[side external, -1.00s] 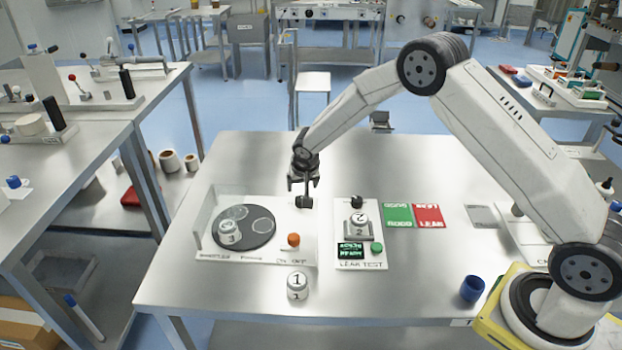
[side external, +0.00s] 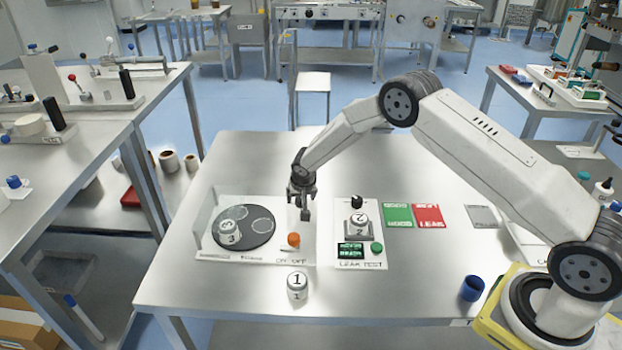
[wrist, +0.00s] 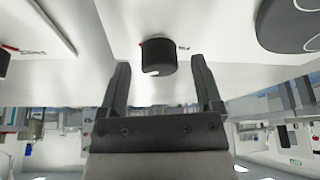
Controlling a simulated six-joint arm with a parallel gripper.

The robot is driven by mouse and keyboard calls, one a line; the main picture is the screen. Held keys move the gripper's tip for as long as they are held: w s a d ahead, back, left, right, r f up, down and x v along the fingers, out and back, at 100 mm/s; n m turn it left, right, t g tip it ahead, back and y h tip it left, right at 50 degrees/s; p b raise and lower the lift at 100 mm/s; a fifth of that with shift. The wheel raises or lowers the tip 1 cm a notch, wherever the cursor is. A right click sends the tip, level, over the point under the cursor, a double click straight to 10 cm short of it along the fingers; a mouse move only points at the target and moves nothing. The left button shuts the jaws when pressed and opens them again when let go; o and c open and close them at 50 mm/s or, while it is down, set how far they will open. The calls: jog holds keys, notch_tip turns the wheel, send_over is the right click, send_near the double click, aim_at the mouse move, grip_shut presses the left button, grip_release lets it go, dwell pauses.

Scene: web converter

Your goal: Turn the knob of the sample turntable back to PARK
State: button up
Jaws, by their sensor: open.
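The sample turntable (side external: 204,238) is a pale plate at the left of the bench with a dark round disc (side external: 258,236). A numbered white jar (side external: 229,232) stands on the disc. In the wrist view a black knob (wrist: 157,56) with a red mark beside it shows between my fingertips in the picture; contact cannot be told. The label beside it is too small to read. My gripper (wrist: 160,68) is open and empty.
An orange button (side external: 293,240) sits at the turntable's front right. The leak test unit (side external: 345,264), with a black knob (side external: 357,201) and a jar (side external: 359,219), stands to the right. Another jar (side external: 297,285) and a blue cup (side external: 472,288) stand near the front edge.

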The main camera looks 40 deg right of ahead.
jog(key=shift+w+f, duration=0.1)
jog(key=shift+f, duration=0.05)
jog(key=shift+c, duration=0.3)
grip_shut()
